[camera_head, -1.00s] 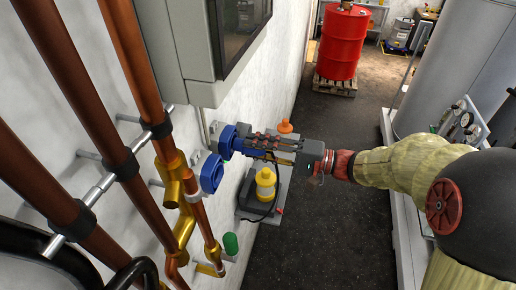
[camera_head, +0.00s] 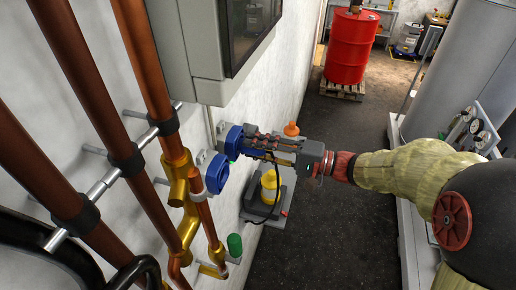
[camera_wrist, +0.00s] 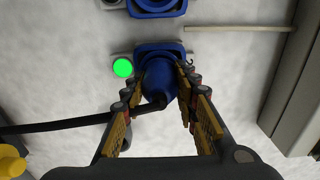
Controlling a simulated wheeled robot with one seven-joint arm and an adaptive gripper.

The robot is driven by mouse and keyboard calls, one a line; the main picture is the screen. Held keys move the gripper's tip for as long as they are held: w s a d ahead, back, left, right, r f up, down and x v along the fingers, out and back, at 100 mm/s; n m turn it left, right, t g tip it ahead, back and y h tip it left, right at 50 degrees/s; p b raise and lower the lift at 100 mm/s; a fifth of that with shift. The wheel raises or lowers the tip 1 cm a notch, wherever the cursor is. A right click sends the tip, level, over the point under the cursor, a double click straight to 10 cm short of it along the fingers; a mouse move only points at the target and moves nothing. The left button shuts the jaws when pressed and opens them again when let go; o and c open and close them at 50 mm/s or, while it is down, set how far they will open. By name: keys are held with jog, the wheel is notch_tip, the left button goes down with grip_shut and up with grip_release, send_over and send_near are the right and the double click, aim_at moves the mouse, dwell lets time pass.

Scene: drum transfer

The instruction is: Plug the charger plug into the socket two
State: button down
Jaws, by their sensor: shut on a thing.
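My gripper (camera_wrist: 161,96) is shut on the blue charger plug (camera_wrist: 158,78), with a finger on each side of it. A black cable (camera_wrist: 60,126) runs left from the plug. The plug's front meets a blue wall socket (camera_wrist: 158,48); how deep it sits is hidden. A round green light (camera_wrist: 123,68) glows beside this socket. A second blue socket (camera_wrist: 154,6) shows at the top of the wrist view. In the head view my gripper (camera_head: 262,143) reaches the farther socket (camera_head: 231,138); the nearer socket (camera_head: 217,174) is empty. I see no socket numbers.
A grey wall cabinet (camera_head: 203,50) hangs above the sockets. Copper pipes (camera_head: 139,55) run along the wall at left. A red drum (camera_head: 352,48) stands on a pallet behind. The floor between is clear.

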jog(key=shift+w+a, duration=0.15)
jog(key=shift+a, duration=0.3)
jog(key=c, duration=1.4)
grip_release()
jog(key=shift+o, duration=0.5)
jog(key=v, duration=1.2)
